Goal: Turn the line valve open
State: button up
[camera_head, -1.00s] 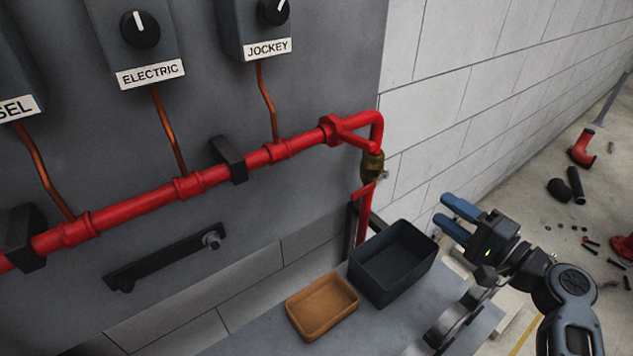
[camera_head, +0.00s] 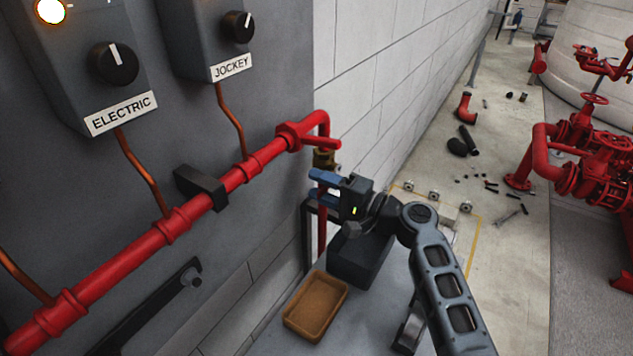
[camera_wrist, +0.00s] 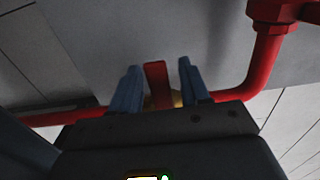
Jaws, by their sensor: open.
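The line valve has a brass body (camera_head: 324,158) on the red pipe's drop at the wall corner. In the wrist view my gripper (camera_wrist: 160,66) has gaps on both sides of the lever. I cannot tell how deep the lever sits between the fingers.
The red pipe (camera_head: 120,262) runs along the grey panel. A dark bin (camera_head: 360,258) and a tan tray (camera_head: 315,306) sit on a grey surface below my gripper. The block wall (camera_head: 365,85) is close behind. Red pump piping (camera_head: 570,150) stands at the right.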

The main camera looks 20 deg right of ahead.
jog(key=shift+w+a, duration=0.25)
jog(key=shift+w, duration=0.2)
grip_shut()
dwell(0.4)
